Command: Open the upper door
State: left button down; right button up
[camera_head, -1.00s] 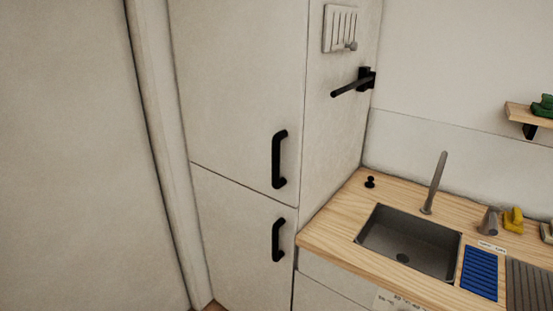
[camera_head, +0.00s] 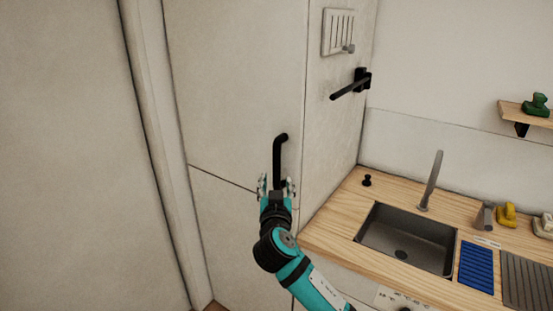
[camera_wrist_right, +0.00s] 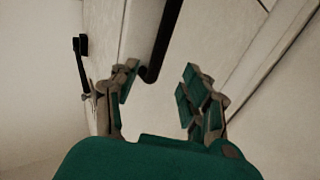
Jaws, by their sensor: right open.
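The upper door (camera_head: 235,90) is a tall pale cabinet panel, and it is closed. Its black vertical bar handle (camera_head: 280,155) is near the door's right edge. My right gripper (camera_head: 276,184) is open in front of the handle's lower end. In the right wrist view the handle (camera_wrist_right: 164,40) comes down from the top to a point between and beyond the open fingers (camera_wrist_right: 158,85). I cannot tell whether a finger touches it. The lower door (camera_head: 225,225) is closed, and its handle is hidden behind my right arm. My left gripper is not in view.
A wooden counter (camera_head: 335,215) with a grey sink (camera_head: 405,238) and tap stands to the right. A black wall arm (camera_head: 350,86) sticks out from the cabinet's side below a white rack (camera_head: 338,32). A plain pale surface (camera_head: 65,150) fills the left.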

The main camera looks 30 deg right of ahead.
aim_at(276, 164)
jog(key=p+x, duration=0.2)
jog(key=x, duration=0.8)
jog(key=shift+w+r+p, duration=0.1)
jog(key=shift+p, duration=0.3)
jog(key=shift+x, duration=0.8)
grip_shut()
jog(key=shift+w+f, duration=0.1)
jog(key=shift+f, duration=0.2)
